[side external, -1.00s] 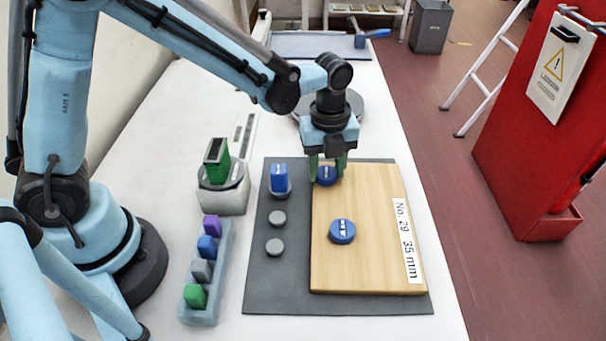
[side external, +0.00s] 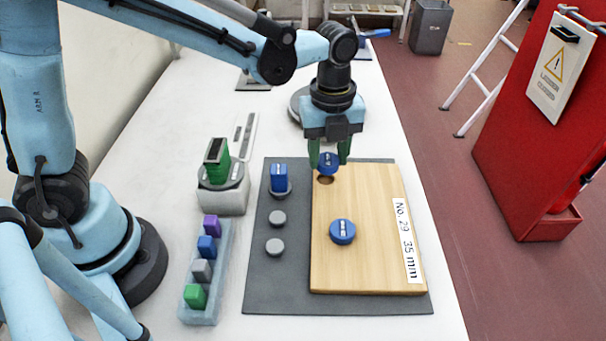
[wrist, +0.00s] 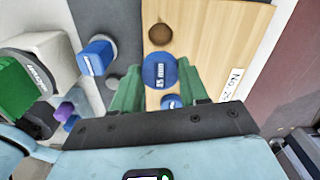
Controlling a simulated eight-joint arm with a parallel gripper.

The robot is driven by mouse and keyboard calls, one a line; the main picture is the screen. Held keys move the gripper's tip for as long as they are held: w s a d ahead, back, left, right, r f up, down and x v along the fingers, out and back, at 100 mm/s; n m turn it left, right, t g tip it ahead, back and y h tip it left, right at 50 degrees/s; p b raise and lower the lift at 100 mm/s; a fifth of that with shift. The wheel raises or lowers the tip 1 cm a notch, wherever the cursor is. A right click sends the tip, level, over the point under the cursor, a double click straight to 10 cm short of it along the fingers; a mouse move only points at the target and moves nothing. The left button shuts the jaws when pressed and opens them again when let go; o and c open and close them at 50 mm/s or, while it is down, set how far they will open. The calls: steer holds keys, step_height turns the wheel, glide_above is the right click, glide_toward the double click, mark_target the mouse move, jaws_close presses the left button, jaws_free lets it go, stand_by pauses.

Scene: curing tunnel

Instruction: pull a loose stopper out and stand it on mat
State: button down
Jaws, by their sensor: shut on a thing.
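A round blue stopper (side external: 327,160), also in the wrist view (wrist: 159,66), is between the green fingers of my gripper (side external: 329,163). My gripper is shut on it and holds it above the wooden board (side external: 370,265). A dark round hole (side external: 326,180) shows in the board just below it, also in the wrist view (wrist: 160,34). A second blue stopper (side external: 342,231) sits in the board nearer the side camera; it is partly hidden in the wrist view.
On the mat left of the board are a blue block (side external: 279,178) on a grey disc and two grey discs (side external: 277,218). Further left are a tray (side external: 203,310) of coloured blocks and a grey device (side external: 225,195) with a green block. Bare mat lies at front left.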

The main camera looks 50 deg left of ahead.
steer(key=s+d+r, duration=0.6)
steer(key=s+r, duration=0.1)
steer(key=r, duration=0.3)
steer(key=shift+d+r, duration=0.3)
steer(key=shift+r, duration=0.05)
stand_by(0.4)
steer(key=w+a+f, duration=0.2)
steer(key=a+f, duration=0.2)
steer(key=a, duration=0.2)
steer(key=w+a+f, duration=0.2)
steer(key=a+f, duration=0.2)
steer(key=a, duration=0.2)
steer(key=w+a+f, duration=0.2)
steer(key=a+f, duration=0.2)
steer(key=a, duration=0.2)
steer(key=shift+a+f, duration=0.1)
steer(key=shift+f, duration=2.15)
steer(key=shift+f, duration=0.1)
